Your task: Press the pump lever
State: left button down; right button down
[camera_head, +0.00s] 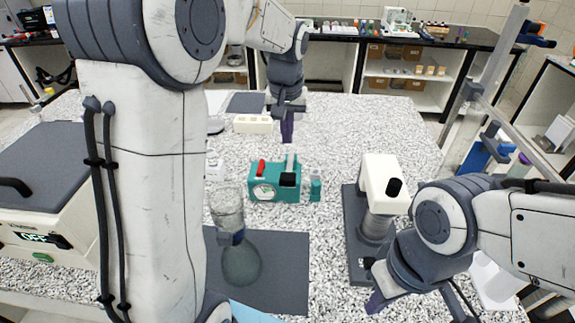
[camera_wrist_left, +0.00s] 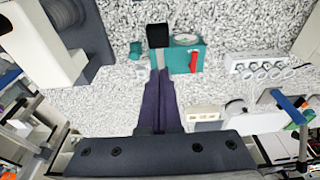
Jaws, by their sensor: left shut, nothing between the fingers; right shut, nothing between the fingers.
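The teal pump (camera_head: 262,194) stands on the speckled table near the middle, with a round gauge on its front. A red part (camera_head: 262,167) and a black block with a pale upright strip (camera_head: 289,178) are on top; I cannot tell which is the lever. The left wrist view also shows the pump (camera_wrist_left: 181,52), its red part (camera_wrist_left: 194,62) and the black block (camera_wrist_left: 158,36). My left gripper (camera_head: 287,140) is shut and empty, pointing down just behind the pump. Its fingertips (camera_wrist_left: 160,74) appear close to the pump; contact is unclear. My right gripper (camera_head: 375,301) is shut and empty at the lower right.
A glass flask (camera_head: 241,263) stands on a dark mat (camera_head: 289,275) in front of the pump. A white device on a dark base (camera_head: 382,180) stands to the right. A white block with wells (camera_head: 252,124) lies behind. The table right of my left gripper is clear.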

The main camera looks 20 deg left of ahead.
pick_arm(q)
jog(key=p, duration=0.3)
send_near(287, 176)
jog(key=f, duration=0.1)
jog(key=w+f, duration=0.1)
jog(key=f, duration=0.3)
jog(key=shift+w+a, duration=0.2)
jog(key=shift+w, duration=0.2)
jog(key=shift+s+f, duration=0.1)
jog(key=shift+f, duration=0.6)
